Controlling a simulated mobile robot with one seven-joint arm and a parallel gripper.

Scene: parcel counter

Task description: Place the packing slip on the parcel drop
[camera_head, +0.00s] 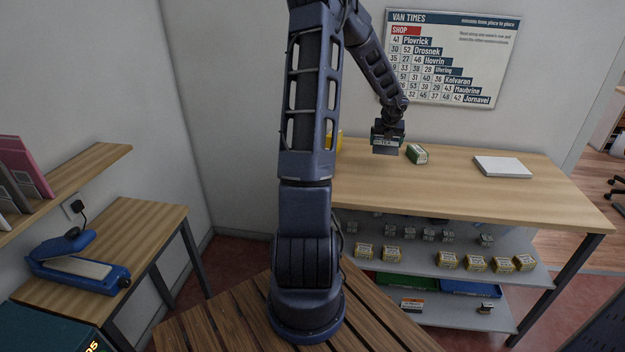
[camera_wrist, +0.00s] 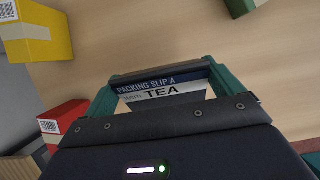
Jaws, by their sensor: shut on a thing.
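My gripper (camera_head: 387,138) is above the wooden counter (camera_head: 450,190) at its back left part. In the wrist view its teal fingers (camera_wrist: 160,72) are shut on the packing slip (camera_wrist: 162,92), which has a dark blue band reading "PACKING SLIP A" and the word "TEA". In the head view the slip is small and its lower part hard to make out. A flat white slab (camera_head: 502,167) lies on the counter to the right, apart from my gripper. I cannot tell whether it is the parcel drop; no label shows.
A green box (camera_head: 417,154) lies just right of my gripper. A yellow packet (camera_wrist: 35,30) and a red box (camera_wrist: 62,125) show at the left in the wrist view. Shelves with several small boxes (camera_head: 475,263) are under the counter. The counter between green box and slab is clear.

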